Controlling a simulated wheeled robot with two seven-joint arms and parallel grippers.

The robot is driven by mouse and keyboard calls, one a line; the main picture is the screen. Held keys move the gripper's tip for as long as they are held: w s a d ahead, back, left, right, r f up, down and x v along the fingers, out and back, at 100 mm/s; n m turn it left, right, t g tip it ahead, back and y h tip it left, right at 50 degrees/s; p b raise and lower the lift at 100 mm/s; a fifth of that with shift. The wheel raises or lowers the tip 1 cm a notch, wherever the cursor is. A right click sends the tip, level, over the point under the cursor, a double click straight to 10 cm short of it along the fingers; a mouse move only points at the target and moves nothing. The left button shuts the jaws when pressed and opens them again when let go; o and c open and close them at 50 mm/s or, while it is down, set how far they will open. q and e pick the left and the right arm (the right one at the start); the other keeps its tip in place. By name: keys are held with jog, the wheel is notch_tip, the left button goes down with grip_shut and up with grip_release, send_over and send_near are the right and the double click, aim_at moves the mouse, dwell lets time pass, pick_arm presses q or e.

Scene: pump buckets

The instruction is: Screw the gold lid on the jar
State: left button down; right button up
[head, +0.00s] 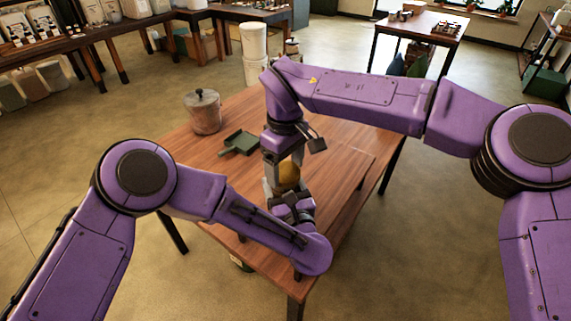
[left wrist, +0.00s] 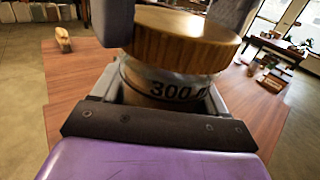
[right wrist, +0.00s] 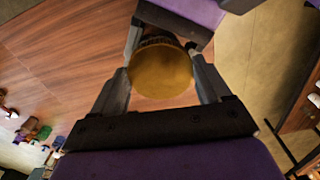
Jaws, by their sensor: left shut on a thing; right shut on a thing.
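The gold lid (left wrist: 182,38) sits at the mouth of the glass jar (left wrist: 165,88), which is marked "300". I cannot tell whether its thread has caught. In the left wrist view the jar stands between the fingers of my left gripper (left wrist: 160,95), which is shut on it. My right gripper (right wrist: 162,75) comes from above and is shut on the lid, with one finger on each side; the lid's round top (right wrist: 160,72) fills the gap. In the head view the lid (head: 289,176) shows between both grippers, and my left gripper (head: 291,194) hides most of the jar.
A wooden table (head: 330,150) lies under my arms. A grey lidded pot (head: 204,112) and a green dustpan (head: 240,143) stand at its far left. A wooden-backed brush (left wrist: 63,38) shows in the left wrist view. The table's right side is clear.

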jog(key=m, duration=0.3)
jog(key=o, duration=1)
jog(key=shift+c, duration=0.2)
jog(key=shift+r, duration=2.25)
jog(key=shift+c, duration=0.2)
